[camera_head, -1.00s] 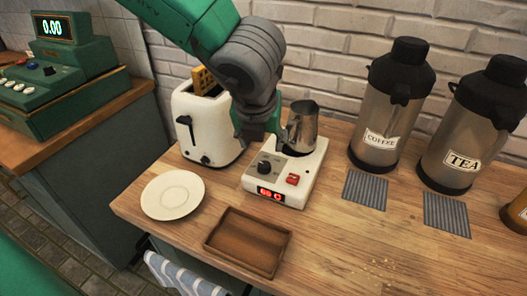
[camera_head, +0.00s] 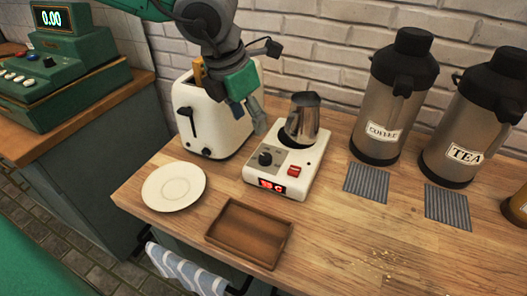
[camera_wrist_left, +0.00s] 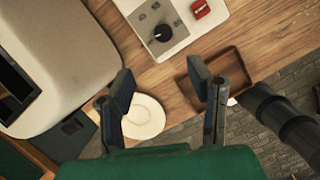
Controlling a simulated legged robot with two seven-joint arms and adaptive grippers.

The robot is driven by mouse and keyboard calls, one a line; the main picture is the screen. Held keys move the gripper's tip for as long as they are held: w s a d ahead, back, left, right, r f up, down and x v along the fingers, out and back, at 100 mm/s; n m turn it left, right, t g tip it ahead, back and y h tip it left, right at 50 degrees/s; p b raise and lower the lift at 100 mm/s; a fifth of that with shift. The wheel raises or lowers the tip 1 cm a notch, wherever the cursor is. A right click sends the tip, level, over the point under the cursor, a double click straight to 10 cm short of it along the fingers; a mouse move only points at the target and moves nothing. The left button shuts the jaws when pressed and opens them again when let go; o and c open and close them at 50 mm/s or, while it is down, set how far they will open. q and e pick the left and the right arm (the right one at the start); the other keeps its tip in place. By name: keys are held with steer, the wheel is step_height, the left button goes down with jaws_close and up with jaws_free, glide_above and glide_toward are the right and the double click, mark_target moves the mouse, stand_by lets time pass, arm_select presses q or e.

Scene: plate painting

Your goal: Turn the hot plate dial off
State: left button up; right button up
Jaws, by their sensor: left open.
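The white hot plate (camera_head: 300,184) stands on the wooden counter with a metal pitcher (camera_head: 304,118) on its round top. Its black dial (camera_head: 265,158) is on the front left, beside a red switch (camera_head: 293,170) and above a lit red display (camera_head: 271,185). The dial also shows in the left wrist view (camera_wrist_left: 161,33), beyond my fingers. My left gripper (camera_head: 252,117) is open and empty, above and behind the dial, beside the toaster and apart from the dial. Its spread fingers show in the wrist view (camera_wrist_left: 162,86). My right gripper is not in view.
A white toaster (camera_head: 205,125) stands close at the left of the hot plate. A white saucer (camera_head: 173,187) and an empty wooden tray (camera_head: 249,234) lie in front. The coffee (camera_head: 385,105) and tea (camera_head: 455,145) dispensers stand at right, with grey mats before them.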

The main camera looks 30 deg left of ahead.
mark_target(264, 156)
arm_select(q)
steer(key=w+f+m+h+b, duration=0.1)
steer(key=f+m, duration=0.1)
steer(key=f, duration=0.2)
steer(key=w+d+f+m+h, duration=0.1)
steer(key=f+m, duration=0.1)
steer(key=f, duration=0.2)
steer(key=w+f+m+b, duration=0.1)
steer(key=f+m, duration=0.2)
steer(key=f, duration=0.1)
steer(key=shift+w+d+h+b, duration=0.2)
steer(key=shift+h+b, duration=0.1)
steer(key=shift+h, duration=0.1)
jaws_close()
